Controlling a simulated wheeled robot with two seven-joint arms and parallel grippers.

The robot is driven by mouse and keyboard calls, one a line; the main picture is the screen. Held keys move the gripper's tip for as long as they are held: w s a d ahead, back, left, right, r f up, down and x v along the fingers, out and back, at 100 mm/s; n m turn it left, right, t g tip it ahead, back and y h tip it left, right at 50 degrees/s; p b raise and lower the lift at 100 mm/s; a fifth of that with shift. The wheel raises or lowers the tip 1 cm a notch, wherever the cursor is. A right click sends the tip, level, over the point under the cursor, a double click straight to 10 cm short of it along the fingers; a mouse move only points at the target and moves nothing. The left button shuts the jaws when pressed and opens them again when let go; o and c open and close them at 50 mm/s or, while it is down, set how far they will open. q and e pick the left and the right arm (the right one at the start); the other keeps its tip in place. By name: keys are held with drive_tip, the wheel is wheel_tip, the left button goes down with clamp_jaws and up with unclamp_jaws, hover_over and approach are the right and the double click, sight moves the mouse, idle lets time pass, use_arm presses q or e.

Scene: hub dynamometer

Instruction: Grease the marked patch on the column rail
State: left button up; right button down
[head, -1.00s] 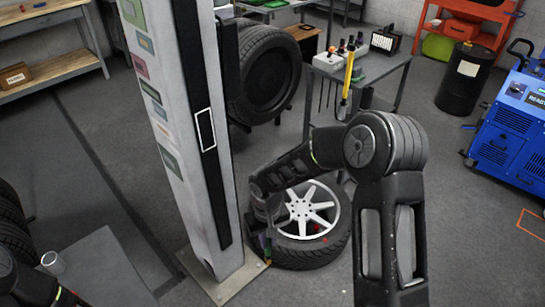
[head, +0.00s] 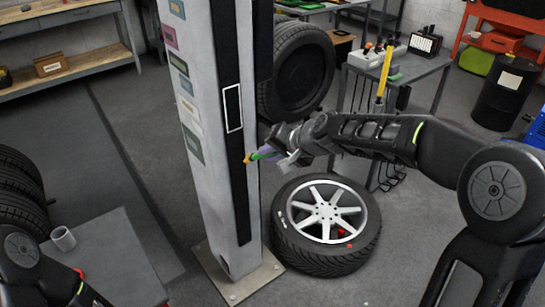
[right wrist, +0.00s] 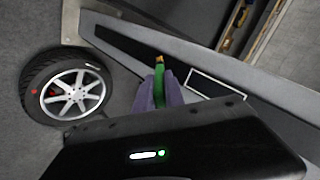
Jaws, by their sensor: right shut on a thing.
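The grey column (head: 205,150) carries a black rail strip (head: 240,195) on its face. The marked patch (head: 233,108) is a white-outlined rectangle on that strip; its outline also shows in the right wrist view (right wrist: 215,84). My right gripper (head: 275,152) is shut on a green grease tool (head: 262,154) with an orange-yellow tip. The tip is at the rail, a little below the patch; I cannot tell if it touches. In the right wrist view the tool (right wrist: 159,76) stands between the purple fingers. Of my left arm only links show, at the lower left.
A wheel with silver spokes (head: 312,252) lies on the floor beside the column's base plate (head: 240,287). Another tyre (head: 298,72) hangs behind the column. A metal table (head: 420,78) stands at the back right. A cup (head: 63,238) stands on a grey table (head: 105,265) at the left.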

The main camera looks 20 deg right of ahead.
use_arm(q)
drive_tip(key=shift+f, duration=0.75)
use_arm(e)
drive_tip(key=r, duration=0.1)
drive_tip(key=w+d+r+m+t, duration=0.1)
drive_tip(key=r, duration=0.1)
drive_tip(key=shift+w+d+r+t, duration=0.15)
drive_tip(key=shift+r+t, duration=0.05)
drive_tip(key=shift+t, duration=0.1)
use_arm(q)
drive_tip(key=shift+r, duration=0.1)
drive_tip(key=shift+r+p, duration=1.6)
drive_tip(key=shift+r, duration=0.15)
use_arm(e)
drive_tip(key=shift+w+a, duration=0.35)
drive_tip(key=shift+w, duration=0.55)
drive_tip(key=shift+w+a, duration=0.4)
drive_tip(key=shift+w, duration=0.55)
drive_tip(key=shift+w+a, duration=0.35)
drive_tip(key=shift+w, duration=0.55)
use_arm(q)
drive_tip(key=shift+r+p, duration=0.35)
use_arm(e)
drive_tip(key=shift+w+a+f, duration=0.1)
drive_tip(key=shift+w+a, duration=0.15)
drive_tip(key=shift+w, duration=0.4)
